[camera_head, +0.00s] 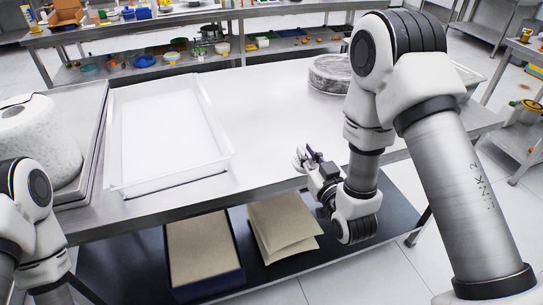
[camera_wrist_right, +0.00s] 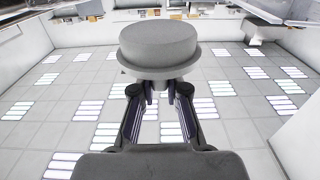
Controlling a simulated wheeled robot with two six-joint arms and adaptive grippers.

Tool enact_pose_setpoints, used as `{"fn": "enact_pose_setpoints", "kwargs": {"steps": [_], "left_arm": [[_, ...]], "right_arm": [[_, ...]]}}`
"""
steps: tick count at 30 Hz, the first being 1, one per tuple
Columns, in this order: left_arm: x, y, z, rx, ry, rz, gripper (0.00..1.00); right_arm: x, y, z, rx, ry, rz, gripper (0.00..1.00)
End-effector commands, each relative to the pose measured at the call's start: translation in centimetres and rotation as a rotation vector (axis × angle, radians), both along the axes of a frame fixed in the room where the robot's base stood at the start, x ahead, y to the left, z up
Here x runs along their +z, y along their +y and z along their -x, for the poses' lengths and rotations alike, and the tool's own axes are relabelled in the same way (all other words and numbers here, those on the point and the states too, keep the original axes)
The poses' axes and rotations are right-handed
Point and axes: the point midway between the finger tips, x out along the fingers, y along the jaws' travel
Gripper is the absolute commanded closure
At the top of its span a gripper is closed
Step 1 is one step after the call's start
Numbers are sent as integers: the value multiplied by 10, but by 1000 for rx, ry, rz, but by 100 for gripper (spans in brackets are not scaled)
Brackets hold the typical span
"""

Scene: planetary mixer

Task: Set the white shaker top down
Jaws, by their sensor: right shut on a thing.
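My right gripper (camera_head: 314,163) is shut on the white shaker top (camera_wrist_right: 160,46), a round flat-topped cap with a wider flange below. In the right wrist view the cap sits between the fingertips of the gripper (camera_wrist_right: 160,92), with tiled floor behind it. In the head view only a small pale part of the shaker top (camera_head: 299,158) shows at the fingertips, near the table's front edge. I cannot tell its exact height over the table. My left gripper is out of view; only links of the left arm show at the lower left.
A white tray (camera_head: 112,140) lies on the steel table (camera_head: 268,110). A grey round container (camera_head: 330,72) stands at the back right, and a speckled white mixer part (camera_head: 38,140) at the left. Cardboard-coloured sheets (camera_head: 283,226) lie on the dark lower shelf. The table's middle is clear.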

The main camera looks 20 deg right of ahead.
Motion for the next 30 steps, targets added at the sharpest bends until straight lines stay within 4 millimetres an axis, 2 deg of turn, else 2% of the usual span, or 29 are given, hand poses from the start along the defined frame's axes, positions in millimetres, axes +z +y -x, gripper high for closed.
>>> {"fn": "enact_pose_setpoints", "kwargs": {"steps": [1, 6, 9, 11, 15, 18, 28, 29, 30], "left_arm": [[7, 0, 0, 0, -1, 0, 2], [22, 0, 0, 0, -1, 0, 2], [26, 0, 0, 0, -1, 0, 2], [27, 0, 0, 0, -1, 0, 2], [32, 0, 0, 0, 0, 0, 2], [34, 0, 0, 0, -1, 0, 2], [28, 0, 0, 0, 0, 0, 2], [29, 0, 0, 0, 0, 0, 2], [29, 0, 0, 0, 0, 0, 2]], "right_arm": [[2, 14, -7, 9, -3, 6, 100], [-1, 54, -37, 7, -4, 1, 100], [-5, 67, -48, 2, -3, -1, 100], [-9, 71, -51, 0, 0, -2, 100], [-32, 71, -52, -3, 3, -5, 100], [-43, 71, -52, -3, 0, -4, 100], [-49, 71, -52, -2, -1, -2, 100], [-47, 71, -52, -2, -1, -2, 80], [-47, 71, -52, -2, -1, -2, 66]]}}
